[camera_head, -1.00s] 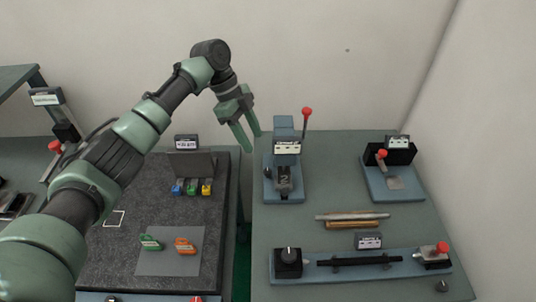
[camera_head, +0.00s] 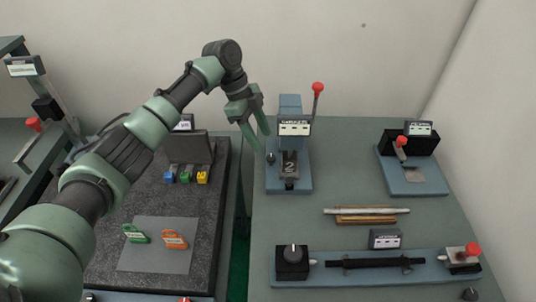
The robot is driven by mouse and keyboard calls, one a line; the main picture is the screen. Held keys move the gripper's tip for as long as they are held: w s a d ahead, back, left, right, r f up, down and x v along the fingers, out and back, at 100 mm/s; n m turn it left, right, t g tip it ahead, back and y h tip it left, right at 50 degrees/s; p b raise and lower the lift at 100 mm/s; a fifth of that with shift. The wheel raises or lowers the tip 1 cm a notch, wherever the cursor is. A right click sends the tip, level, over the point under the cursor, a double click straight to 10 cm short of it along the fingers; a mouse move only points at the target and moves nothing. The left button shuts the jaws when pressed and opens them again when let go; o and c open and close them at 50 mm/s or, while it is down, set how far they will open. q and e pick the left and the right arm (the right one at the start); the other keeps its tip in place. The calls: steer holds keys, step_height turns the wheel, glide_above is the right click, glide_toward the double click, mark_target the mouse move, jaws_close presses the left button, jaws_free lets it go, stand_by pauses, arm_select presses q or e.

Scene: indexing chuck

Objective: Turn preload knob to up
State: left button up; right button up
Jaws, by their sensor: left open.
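A black block with a round dark knob (camera_head: 292,251) sits at the left end of the long blue-grey base at the front of the right table. A white pointer line on the knob points roughly up in the picture. A smaller dark knob (camera_head: 271,158) is on the left side of the upright fixture (camera_head: 290,104) showing a "2". I cannot read which knob is labelled preload. My left gripper (camera_head: 264,143) is open and empty, fingers pointing down, in front of or above the fixture's left side near the small knob. Contact cannot be told. My right gripper is not in view.
The fixture has a red-ball lever (camera_head: 318,87). A dark bar (camera_head: 370,262) lies along the long base, with a red knob (camera_head: 473,249) at its right end. Rods (camera_head: 366,212) lie behind it. Another red-knobbed fixture (camera_head: 412,177) stands at back right. A gap separates the tables.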

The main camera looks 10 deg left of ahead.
mark_target(270, 157)
arm_select(q)
steer(key=p+x, duration=0.1)
steer(key=x, duration=0.4)
steer(key=shift+s, duration=0.15)
steer(key=shift+p+x, duration=0.3)
steer(key=shift+x, duration=0.45)
jaws_close()
